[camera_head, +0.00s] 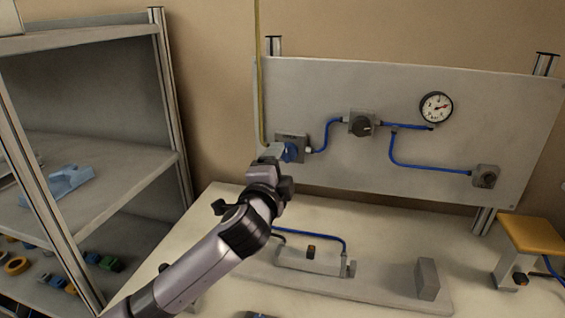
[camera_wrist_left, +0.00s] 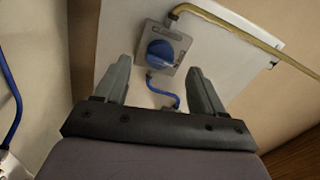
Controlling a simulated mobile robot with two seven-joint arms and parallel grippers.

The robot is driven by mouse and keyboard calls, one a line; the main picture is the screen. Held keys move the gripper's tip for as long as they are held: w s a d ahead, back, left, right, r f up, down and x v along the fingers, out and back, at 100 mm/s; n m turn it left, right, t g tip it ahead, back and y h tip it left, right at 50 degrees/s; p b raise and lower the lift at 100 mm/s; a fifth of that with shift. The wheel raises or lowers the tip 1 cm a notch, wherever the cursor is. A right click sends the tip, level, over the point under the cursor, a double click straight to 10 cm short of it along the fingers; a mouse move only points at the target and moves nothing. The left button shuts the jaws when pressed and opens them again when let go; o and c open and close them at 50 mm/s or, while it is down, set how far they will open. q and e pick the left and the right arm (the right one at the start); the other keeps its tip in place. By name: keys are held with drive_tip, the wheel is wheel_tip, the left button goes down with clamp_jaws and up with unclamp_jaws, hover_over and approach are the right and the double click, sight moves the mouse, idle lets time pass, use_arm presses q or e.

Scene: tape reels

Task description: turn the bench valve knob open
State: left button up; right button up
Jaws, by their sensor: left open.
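The blue valve knob (camera_head: 291,153) sits on a grey square plate at the left end of the upright panel (camera_head: 330,90). In the left wrist view the round blue knob (camera_wrist_left: 161,52) shows whole on its plate, ahead of my fingers and between their lines. My left gripper (camera_head: 272,153) is at the panel's lower left, beside the knob in the picture and partly in front of it. In the left wrist view its two fingers (camera_wrist_left: 160,80) are wide apart with nothing between them. I cannot tell the exact gap to the knob. My right gripper is not in view.
A yellow pipe (camera_head: 262,70) runs down to the knob's plate. A black knob (camera_head: 361,125), a gauge (camera_head: 436,107) and a grey fitting (camera_head: 486,177) are on the panel, joined by blue tubes. A shelf rack (camera_head: 165,110) stands left. A grey fixture (camera_head: 340,275) lies on the bench below.

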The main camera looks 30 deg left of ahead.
use_arm(q)
drive_tip(key=shift+v, duration=1.2)
